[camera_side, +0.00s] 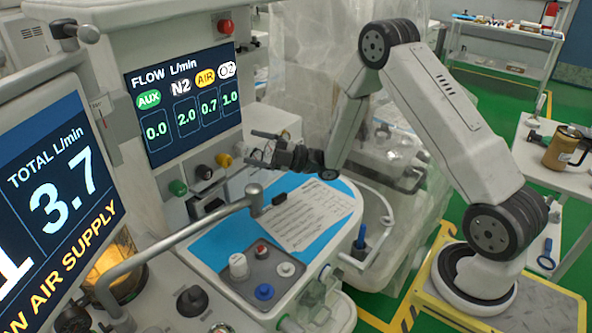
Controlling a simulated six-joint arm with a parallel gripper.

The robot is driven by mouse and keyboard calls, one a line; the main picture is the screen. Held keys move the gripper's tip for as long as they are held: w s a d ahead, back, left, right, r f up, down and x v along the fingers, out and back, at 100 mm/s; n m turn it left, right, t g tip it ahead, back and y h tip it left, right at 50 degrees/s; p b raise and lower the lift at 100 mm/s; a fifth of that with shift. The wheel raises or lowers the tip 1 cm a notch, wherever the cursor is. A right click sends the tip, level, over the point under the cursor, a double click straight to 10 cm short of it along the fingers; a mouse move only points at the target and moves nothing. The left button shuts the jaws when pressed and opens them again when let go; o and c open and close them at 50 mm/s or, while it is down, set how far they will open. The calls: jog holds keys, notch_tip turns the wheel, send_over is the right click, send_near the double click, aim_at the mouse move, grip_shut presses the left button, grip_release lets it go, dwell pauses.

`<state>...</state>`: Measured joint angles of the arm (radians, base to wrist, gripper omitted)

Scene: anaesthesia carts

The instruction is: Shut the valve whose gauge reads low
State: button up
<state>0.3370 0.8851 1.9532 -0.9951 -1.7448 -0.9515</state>
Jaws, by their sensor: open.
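The flow display (183,100) reads AUX 0.0, N2 2.0, AIR 0.7 and O2 1.0. Below it is a row of knobs: green (177,187), dark grey (204,172), yellow (223,159) and white (240,148). The total-flow screen (52,205) at the left reads 3.7 L/min. Its yellow banner, partly cut off, ends in "W AIR SUPPLY". My gripper (257,148) is open, pointing left, with its fingers close to the white knob. Whether a finger touches that knob I cannot tell. No object shows between the fingers.
A grey tubular rail (180,238) crosses in front of the worktop. A paper sheet (305,212) lies on the blue worktop below my gripper. Several small knobs stand at the front. A side table with a brown jug (566,148) is at the right.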

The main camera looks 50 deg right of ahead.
notch_tip(320, 180, up, 4)
jog(key=n+g+h, duration=0.2)
jog(key=n+h, duration=0.5)
jog(key=h, duration=0.4)
send_near(228, 163)
jog(key=shift+x, duration=1.35)
jog(key=shift+w+d, duration=0.15)
jog(key=shift+x, duration=3.8)
